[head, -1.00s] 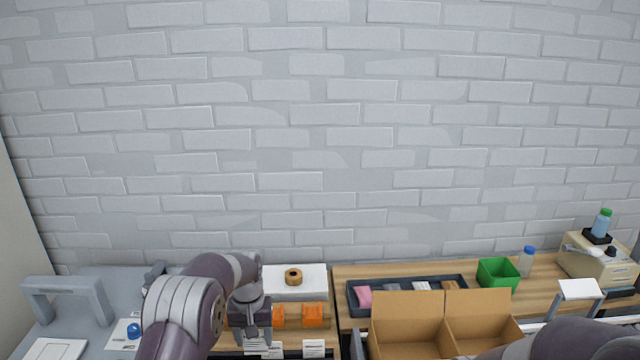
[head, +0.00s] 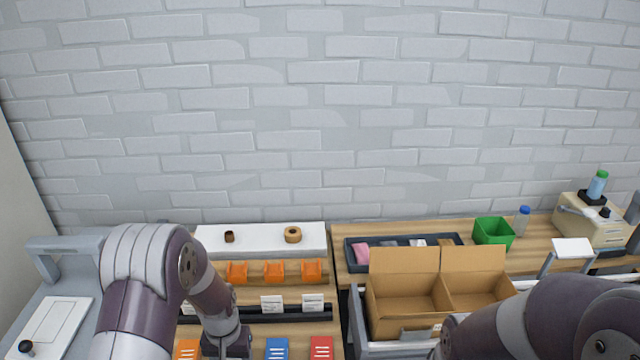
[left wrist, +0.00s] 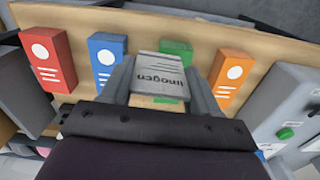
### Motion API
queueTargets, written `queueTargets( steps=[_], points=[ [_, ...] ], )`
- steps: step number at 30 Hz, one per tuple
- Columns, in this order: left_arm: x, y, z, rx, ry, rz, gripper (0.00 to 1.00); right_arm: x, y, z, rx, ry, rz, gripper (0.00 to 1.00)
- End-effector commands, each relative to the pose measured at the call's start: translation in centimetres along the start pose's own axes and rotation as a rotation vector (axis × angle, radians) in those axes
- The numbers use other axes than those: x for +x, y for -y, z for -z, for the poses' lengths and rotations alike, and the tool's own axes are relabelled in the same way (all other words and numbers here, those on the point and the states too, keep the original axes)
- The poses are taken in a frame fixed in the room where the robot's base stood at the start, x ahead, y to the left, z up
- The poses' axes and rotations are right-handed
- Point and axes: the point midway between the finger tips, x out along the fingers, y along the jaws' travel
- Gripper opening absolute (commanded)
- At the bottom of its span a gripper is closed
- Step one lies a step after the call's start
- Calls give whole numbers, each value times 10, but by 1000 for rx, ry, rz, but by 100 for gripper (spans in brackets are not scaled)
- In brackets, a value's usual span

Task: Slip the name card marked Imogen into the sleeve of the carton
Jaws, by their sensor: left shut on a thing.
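My left gripper (left wrist: 160,82) is shut on a white name card (left wrist: 160,70) reading "Imogen", upside down in the left wrist view. The card is held above a wooden surface with coloured boxes. In the head view the left gripper (head: 236,345) points down at the lower edge, and the card is hidden there. The open brown carton (head: 405,290), with two compartments, stands to its right, well apart. A small grey plate, perhaps the sleeve (head: 414,334), shows low on its front. My right arm crosses the lower right; its gripper is not visible.
Red (left wrist: 47,60), blue (left wrist: 107,55), green (left wrist: 177,52) and orange (left wrist: 231,80) boxes lie near the left gripper. A dark tray (head: 352,262) and green bin (head: 493,232) stand behind the carton.

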Motion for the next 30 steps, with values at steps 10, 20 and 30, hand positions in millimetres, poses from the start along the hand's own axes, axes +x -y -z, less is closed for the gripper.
queueTargets(
  steps=[10,20,30],
  points=[
    [0,0,1,0,0,0,32,0,0,0,0,0,0,27],
    [-54,-2,-23,0,0,0,32,-52,0,6,0,0,0,27],
    [-134,-4,-72,-1,1,0,32,-130,0,16,0,0,0,27]
  ],
)
